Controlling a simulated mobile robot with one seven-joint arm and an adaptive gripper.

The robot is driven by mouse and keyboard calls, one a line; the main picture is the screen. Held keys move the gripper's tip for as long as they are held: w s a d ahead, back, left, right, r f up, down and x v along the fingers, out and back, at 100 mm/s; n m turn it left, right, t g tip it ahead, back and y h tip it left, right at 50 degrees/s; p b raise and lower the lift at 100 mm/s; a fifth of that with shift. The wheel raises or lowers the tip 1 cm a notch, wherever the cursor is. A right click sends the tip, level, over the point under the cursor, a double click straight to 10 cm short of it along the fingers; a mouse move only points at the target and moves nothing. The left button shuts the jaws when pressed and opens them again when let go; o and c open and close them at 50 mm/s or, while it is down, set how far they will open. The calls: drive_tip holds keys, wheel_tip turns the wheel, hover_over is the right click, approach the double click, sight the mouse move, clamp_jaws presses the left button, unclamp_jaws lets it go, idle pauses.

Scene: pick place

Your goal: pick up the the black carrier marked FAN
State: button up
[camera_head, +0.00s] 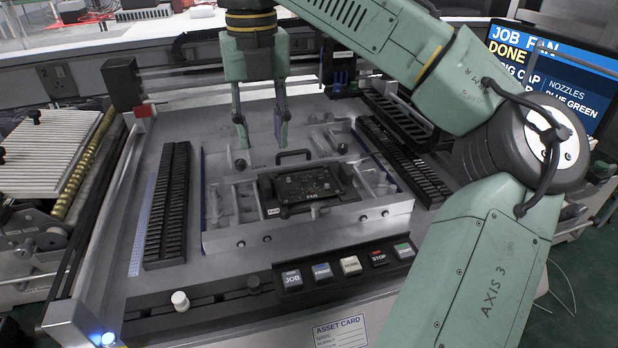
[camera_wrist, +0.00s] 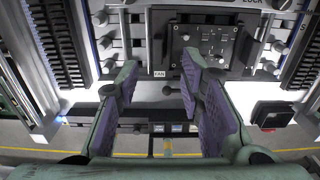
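The black carrier marked FAN (camera_head: 300,187) lies flat in a light metal fixture frame (camera_head: 360,213) on the machine bed. A black arched handle (camera_head: 293,154) stands at its far side; I cannot tell whether it belongs to the carrier. The carrier also shows at the upper middle of the wrist view (camera_wrist: 207,45), beside a small white FAN label (camera_wrist: 163,73). My gripper (camera_head: 262,143) points down, open and empty, with its fingers apart above the fixture, behind and left of the carrier. In the wrist view my gripper (camera_wrist: 160,64) shows purple finger pads with nothing between them.
Black slotted racks stand left (camera_head: 168,205) and right (camera_head: 402,160) of the fixture. A button row (camera_head: 350,265) runs along the front edge. A screen (camera_head: 555,80) reading JOB FAN stands at the back right. A ribbed white feeder (camera_head: 45,150) stands at the left.

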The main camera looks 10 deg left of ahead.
sight(265, 179)
wheel_tip(265, 179, down, 9)
drive_tip(key=shift+s+a+r+p, duration=0.1)
drive_tip(key=shift+a+p, duration=0.05)
drive_tip(key=shift+p, duration=0.25)
drive_tip(key=shift+c, duration=0.4)
clamp_jaws()
